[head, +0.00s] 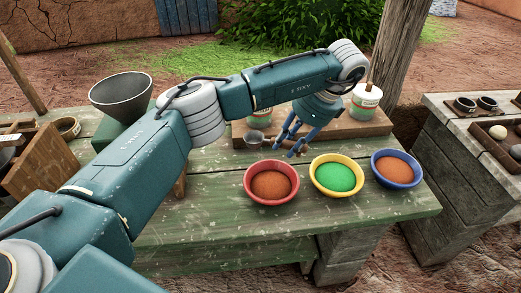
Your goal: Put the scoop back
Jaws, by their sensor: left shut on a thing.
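My left gripper (287,147) points down over the green table, just behind the red bowl. It is shut on the scoop (254,138), whose small grey metal cup shows to the left of the fingers. Most of the scoop's handle is hidden by the fingers. The scoop is in front of the wooden rack (345,129); I cannot tell whether it touches the rack or the table. My right gripper is not in view.
The red bowl (271,200) and blue bowl (396,183) hold orange-brown powder; the yellow bowl (336,191) holds green powder. A white-green tin (366,104) stands on the rack. A grey funnel (121,97) is at left. A side table (450,150) is at right.

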